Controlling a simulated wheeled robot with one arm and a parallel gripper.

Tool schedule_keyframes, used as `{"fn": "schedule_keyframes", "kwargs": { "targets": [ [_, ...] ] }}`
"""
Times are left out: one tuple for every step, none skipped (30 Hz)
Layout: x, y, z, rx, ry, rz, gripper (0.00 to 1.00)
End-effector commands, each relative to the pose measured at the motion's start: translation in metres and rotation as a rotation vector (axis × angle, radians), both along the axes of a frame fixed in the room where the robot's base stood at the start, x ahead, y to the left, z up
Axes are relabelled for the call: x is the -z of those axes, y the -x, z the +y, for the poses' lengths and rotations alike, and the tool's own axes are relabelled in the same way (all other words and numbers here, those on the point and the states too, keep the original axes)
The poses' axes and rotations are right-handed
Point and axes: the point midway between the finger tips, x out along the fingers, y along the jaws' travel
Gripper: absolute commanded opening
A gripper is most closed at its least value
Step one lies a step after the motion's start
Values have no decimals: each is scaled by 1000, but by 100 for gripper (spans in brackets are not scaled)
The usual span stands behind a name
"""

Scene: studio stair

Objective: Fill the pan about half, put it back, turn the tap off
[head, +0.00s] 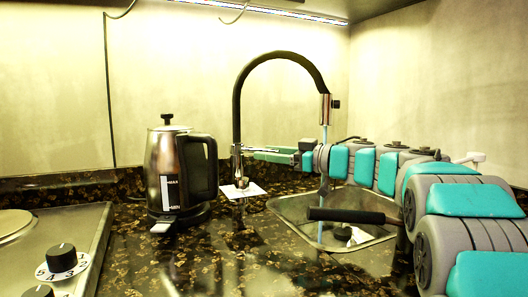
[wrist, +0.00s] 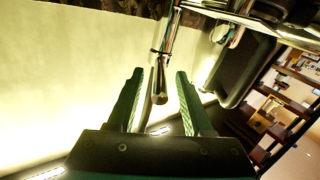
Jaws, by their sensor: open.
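The black tap (head: 237,112) arches over the sink (head: 292,218), and a thin bluish stream of water (head: 325,136) falls from its spout. My gripper (head: 250,150) reaches left to the metal base of the tap. In the wrist view my gripper (wrist: 160,73) is open, with the tap's thin lever (wrist: 159,88) between its two green fingers. I cannot tell whether either finger touches it. A black handle (head: 345,215), seemingly the pan's, lies across the sink. My arm hides its right end, and I cannot make out the pan's body or water level.
A steel kettle (head: 165,162) with a black handle stands left of the tap; it also shows in the wrist view (wrist: 245,70). A hob (head: 85,225) with knobs is at the far left. A small white card (head: 243,190) lies by the tap base. The front counter is clear.

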Motion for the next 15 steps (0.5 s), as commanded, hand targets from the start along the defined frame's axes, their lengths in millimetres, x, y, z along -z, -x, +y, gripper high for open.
{"fn": "schedule_keyframes", "kwargs": {
  "targets": [
    [0,-4,6,-2,0,0,51],
    [0,-5,8,0,1,-1,51],
    [-1,-7,11,1,1,-2,51],
    [-1,-8,12,1,1,-2,51],
    [-1,-9,14,1,1,-3,51],
    [-1,-10,15,1,1,-3,51],
    [-1,-10,16,2,1,-3,51],
    [-1,-11,16,2,1,-4,51],
    [-1,-11,17,2,1,-4,51],
    [-1,-11,17,2,1,-4,51],
    [-2,-11,17,2,1,-4,51],
    [-1,-11,16,2,1,-4,51],
    [-1,-11,16,2,1,-4,51],
    [-1,-11,16,2,1,-4,51],
    [-1,-11,16,2,1,-4,50]
  ]
}}
